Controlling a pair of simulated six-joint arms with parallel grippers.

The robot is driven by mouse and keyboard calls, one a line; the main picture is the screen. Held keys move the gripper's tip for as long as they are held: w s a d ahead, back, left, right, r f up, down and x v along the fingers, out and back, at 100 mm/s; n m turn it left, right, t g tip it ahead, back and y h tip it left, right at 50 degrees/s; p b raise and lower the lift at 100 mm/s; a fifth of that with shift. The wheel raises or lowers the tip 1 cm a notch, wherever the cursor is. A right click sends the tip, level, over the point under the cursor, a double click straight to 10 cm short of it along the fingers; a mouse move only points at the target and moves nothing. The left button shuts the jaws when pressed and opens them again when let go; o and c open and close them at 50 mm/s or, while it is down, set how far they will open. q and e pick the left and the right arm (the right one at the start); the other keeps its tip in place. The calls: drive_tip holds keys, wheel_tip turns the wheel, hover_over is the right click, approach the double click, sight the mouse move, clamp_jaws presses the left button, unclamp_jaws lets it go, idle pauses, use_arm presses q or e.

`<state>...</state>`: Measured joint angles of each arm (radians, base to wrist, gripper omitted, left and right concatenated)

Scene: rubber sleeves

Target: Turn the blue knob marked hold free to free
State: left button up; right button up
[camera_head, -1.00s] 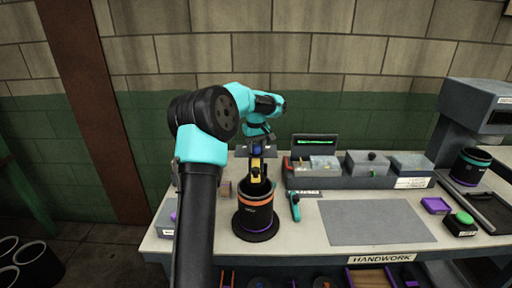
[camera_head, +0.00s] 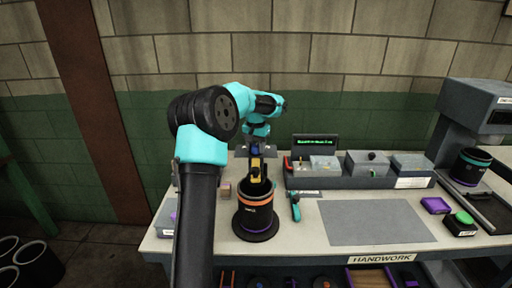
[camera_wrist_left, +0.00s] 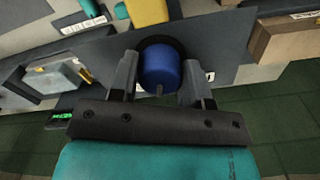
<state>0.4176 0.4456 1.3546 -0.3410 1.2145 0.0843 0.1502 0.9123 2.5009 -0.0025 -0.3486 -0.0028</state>
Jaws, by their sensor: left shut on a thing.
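The blue knob (camera_wrist_left: 160,68) stands on a dark grey plate (camera_wrist_left: 232,40) in the left wrist view. A small grey pointer shows on its near edge; the markings are too small to read. My left gripper (camera_wrist_left: 160,80) has one finger on each side of the knob and is shut on it. In the head view the left gripper (camera_head: 256,144) is at the back of the bench, and the blue knob (camera_head: 255,150) is only a small patch below it, partly hidden behind a yellow part (camera_head: 257,164). My right gripper is not in view.
A black cylinder with an orange band (camera_head: 255,213) stands in front of the knob. A teal-handled tool (camera_head: 295,207) lies to its right. Grey boxes and a display with green text (camera_head: 315,142) stand at the back. The grey mat (camera_head: 375,222) is clear.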

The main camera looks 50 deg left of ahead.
sight(256, 145)
use_arm(q)
drive_tip(key=shift+m, duration=1.3)
drive_tip(key=o, duration=0.9)
drive_tip(key=shift+r, duration=0.1)
wheel_tip(256, 145, up, 17)
drive_tip(key=shift+r, duration=0.15)
